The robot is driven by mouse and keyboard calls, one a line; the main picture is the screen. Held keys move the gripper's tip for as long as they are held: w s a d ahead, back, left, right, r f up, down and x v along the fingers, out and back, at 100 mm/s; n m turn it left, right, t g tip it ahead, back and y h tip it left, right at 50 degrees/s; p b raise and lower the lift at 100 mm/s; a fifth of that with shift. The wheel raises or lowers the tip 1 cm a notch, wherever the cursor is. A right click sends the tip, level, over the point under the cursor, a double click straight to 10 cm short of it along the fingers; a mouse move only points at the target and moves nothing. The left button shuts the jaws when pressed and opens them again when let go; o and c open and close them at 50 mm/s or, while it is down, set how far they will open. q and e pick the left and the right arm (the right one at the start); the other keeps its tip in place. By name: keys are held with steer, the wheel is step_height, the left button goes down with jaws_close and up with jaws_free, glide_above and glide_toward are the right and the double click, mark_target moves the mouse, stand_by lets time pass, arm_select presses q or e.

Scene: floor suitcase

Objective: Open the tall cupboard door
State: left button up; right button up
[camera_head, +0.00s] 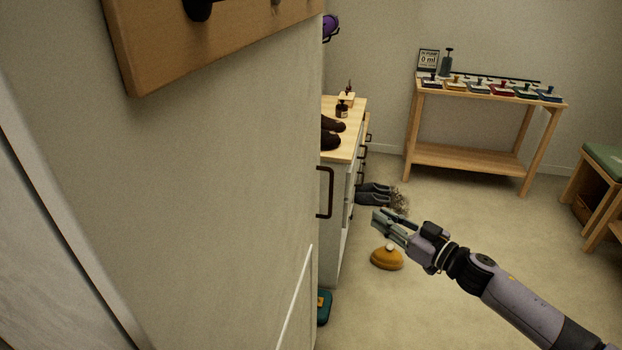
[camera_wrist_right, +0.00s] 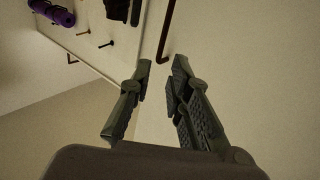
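A large pale upright panel (camera_head: 220,180) fills the left of the head view, seen at a steep slant. A dark bar handle (camera_head: 330,192) stands out from its right edge; I take this panel as the tall cupboard door, and no open gap shows. In the right wrist view, a dark handle (camera_wrist_right: 165,35) lies on a pale panel beyond the fingertips, apart from them. My right gripper (camera_head: 376,220) is open and empty, to the right of the handle and a little lower in the head view. Its spread fingers show in the wrist view (camera_wrist_right: 161,75). My left gripper is not in view.
A wood-topped cabinet (camera_head: 345,148) with brown shoes stands behind the panel edge. A yellow object (camera_head: 387,258) lies on the floor near my right gripper, with dark shoes (camera_head: 374,194) behind. A wooden bench (camera_head: 465,158) stands against the back wall. The middle floor is clear.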

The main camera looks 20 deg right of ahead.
steer(key=x, duration=1.7)
steer(key=shift+a+r+p, duration=0.35)
steer(key=shift+r+p, duration=0.1)
steer(key=shift+r, duration=0.1)
steer(key=shift+c, duration=0.2)
jaws_close()
